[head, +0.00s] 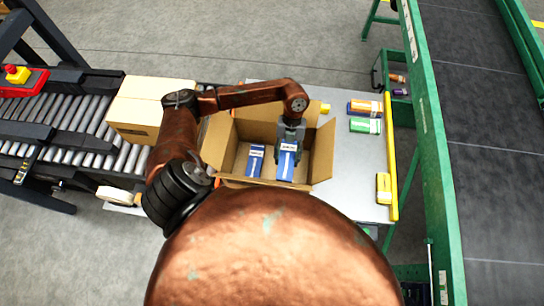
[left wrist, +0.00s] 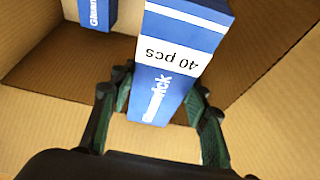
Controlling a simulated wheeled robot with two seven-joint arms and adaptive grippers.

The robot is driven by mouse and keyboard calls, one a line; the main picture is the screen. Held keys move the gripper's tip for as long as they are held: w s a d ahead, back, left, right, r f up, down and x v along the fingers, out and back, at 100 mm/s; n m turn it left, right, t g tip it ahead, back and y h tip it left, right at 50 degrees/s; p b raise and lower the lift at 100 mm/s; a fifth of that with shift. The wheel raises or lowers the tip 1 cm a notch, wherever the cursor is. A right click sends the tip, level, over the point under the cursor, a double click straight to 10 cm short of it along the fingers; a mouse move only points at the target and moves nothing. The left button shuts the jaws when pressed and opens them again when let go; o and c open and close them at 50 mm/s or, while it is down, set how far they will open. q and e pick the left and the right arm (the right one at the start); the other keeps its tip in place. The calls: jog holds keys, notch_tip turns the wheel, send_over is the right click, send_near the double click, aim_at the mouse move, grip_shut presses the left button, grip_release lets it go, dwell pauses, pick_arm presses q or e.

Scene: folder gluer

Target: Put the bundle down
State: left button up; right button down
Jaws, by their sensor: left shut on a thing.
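The bundle (head: 287,160) is a blue block with a white band, marked "40 pcs" in the left wrist view (left wrist: 180,50). My left gripper (head: 289,136) reaches down into an open cardboard box (head: 325,150) and is shut on the bundle, with a finger on each side of it in the left wrist view (left wrist: 158,110). The bundle is inside the box walls; I cannot tell whether it touches the box floor. A second blue bundle (head: 255,160) stands in the box to its left, with a gap between them. My right gripper is not in view.
The box stands on a grey table (head: 345,185). Blue-orange (head: 364,107), green (head: 365,125) and yellow (head: 383,187) bundles lie right of it, beside a yellow rail (head: 391,160). A closed carton (head: 140,108) sits on the roller conveyor (head: 60,115) at left.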

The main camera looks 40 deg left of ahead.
aim_at(289, 147)
pick_arm(q)
notch_tip(289, 147, down, 10)
jog(key=shift+b, duration=0.35)
jog(key=shift+f, duration=0.1)
jog(key=shift+f, duration=0.5)
jog(key=shift+b, duration=0.3)
jog(key=o, duration=1.4)
jog(key=shift+c, duration=0.2)
jog(key=v, duration=0.6)
jog(key=p+v, duration=0.1)
jog(key=v, duration=0.6)
jog(key=shift+s+r, duration=0.1)
jog(key=shift+s, duration=0.1)
